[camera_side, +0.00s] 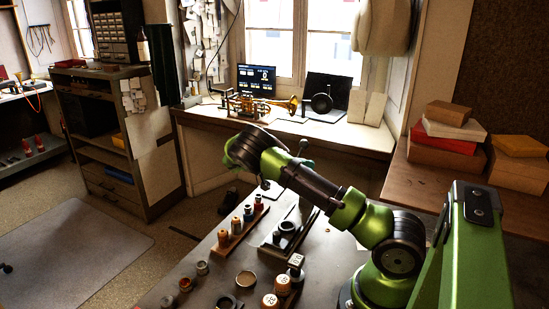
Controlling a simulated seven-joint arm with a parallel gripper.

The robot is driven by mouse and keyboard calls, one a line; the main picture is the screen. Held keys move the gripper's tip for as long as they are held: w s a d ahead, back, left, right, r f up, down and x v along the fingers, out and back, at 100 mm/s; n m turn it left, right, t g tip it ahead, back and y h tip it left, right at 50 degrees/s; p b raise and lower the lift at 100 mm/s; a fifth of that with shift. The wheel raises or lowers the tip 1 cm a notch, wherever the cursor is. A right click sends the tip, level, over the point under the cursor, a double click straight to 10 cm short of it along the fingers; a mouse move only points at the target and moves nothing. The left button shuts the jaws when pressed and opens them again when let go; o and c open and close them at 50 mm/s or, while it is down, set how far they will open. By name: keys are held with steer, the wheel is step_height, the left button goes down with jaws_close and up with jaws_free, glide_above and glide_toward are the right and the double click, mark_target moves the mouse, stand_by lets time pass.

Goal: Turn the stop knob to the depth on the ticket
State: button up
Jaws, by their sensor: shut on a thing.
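A dark fixture (268,243) stands on the near bench, with a dark round part (287,227) on top. I cannot tell whether this round part is the stop knob. My green and black arm reaches in from the right over the bench, its bent joint above and behind the fixture. I cannot pick out my gripper; its fingers and anything between them do not show. Small blocks with dark figures (296,261) stand right of the fixture, too small to read surely. I cannot make out a ticket. A lit screen (257,80) shows small readouts at the window.
A wooden rack (240,229) of coloured pots stands left of the fixture. A brass horn (285,104) lies on the window bench. Boxes (441,138) are stacked on the right-hand table.

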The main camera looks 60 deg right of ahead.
steer(key=o, duration=0.9)
steer(key=shift+w, duration=0.1)
steer(key=w+r, duration=0.1)
steer(key=r, duration=0.1)
steer(key=w+a+r, duration=0.1)
steer(key=w+r, duration=0.2)
steer(key=r, duration=0.2)
steer(key=shift+w+a, duration=0.2)
steer(key=shift+w, duration=0.15)
